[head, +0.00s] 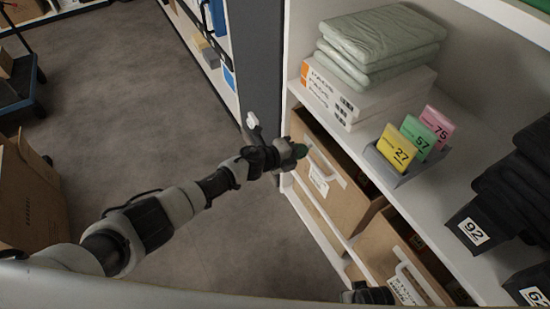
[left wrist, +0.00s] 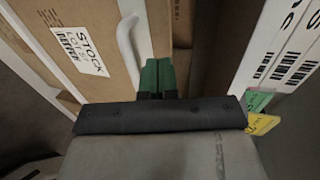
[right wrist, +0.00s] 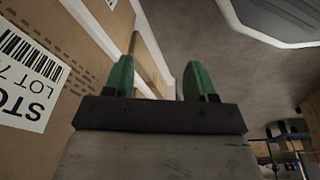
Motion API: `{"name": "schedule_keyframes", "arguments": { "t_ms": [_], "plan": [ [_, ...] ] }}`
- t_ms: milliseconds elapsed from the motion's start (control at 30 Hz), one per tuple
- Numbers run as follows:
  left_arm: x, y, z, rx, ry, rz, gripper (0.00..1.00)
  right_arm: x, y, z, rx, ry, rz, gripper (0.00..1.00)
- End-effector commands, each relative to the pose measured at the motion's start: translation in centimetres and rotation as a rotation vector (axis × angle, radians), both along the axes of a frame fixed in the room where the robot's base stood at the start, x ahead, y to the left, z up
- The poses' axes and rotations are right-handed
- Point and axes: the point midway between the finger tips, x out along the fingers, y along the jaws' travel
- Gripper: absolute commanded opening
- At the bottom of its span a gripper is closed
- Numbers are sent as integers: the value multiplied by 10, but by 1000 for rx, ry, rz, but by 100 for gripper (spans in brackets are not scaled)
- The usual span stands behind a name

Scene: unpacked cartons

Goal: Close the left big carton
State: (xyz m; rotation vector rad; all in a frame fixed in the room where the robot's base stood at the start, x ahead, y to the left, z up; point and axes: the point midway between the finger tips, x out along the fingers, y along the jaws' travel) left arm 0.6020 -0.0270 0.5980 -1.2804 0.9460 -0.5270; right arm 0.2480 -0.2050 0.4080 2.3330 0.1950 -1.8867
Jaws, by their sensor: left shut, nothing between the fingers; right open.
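The left big carton (head: 345,200) is brown with a white label and stands on the lower shelf level, under the white shelf board. Its upper part is dark and partly hidden by the board, so I cannot tell how its flaps lie. In the left wrist view the carton (left wrist: 95,15) shows its STOCK label and a white curved strip. My left gripper (head: 300,155) is at the carton's upper left end; its green fingers (left wrist: 158,78) are shut and empty, and contact is unclear. My right gripper (right wrist: 158,80) is open and empty beside a labelled carton face (right wrist: 50,75).
A second carton (head: 385,245) stands to the right on the same level. The shelf board (head: 455,270) above carries white boxes (head: 370,100), folded cloths (head: 385,40), numbered cards and dark bundles. A grey post (head: 257,60) rises behind my left gripper.

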Motion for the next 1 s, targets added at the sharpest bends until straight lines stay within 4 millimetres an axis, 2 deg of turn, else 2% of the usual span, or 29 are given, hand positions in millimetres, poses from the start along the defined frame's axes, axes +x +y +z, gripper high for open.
{"name": "schedule_keyframes", "arguments": {
  "t_ms": [33, 300, 500, 700, 1000],
  "plan": [
    [-4, 5, 6, 0, 0, -1, 0, -5, -1, -6, -2, 9, 1, 56],
    [-24, 35, 16, 2, 1, -2, 0, -34, -5, -46, -4, 36, 7, 56],
    [-40, 57, 23, 1, 2, -2, 0, -57, -9, -67, -6, 52, 11, 56],
    [-49, 71, 27, 1, 2, -2, 0, -68, -11, -78, -7, 58, 13, 56],
    [-52, 74, 25, -14, 17, 20, 0, -71, -11, -80, -7, 59, 13, 56]
  ]
}}
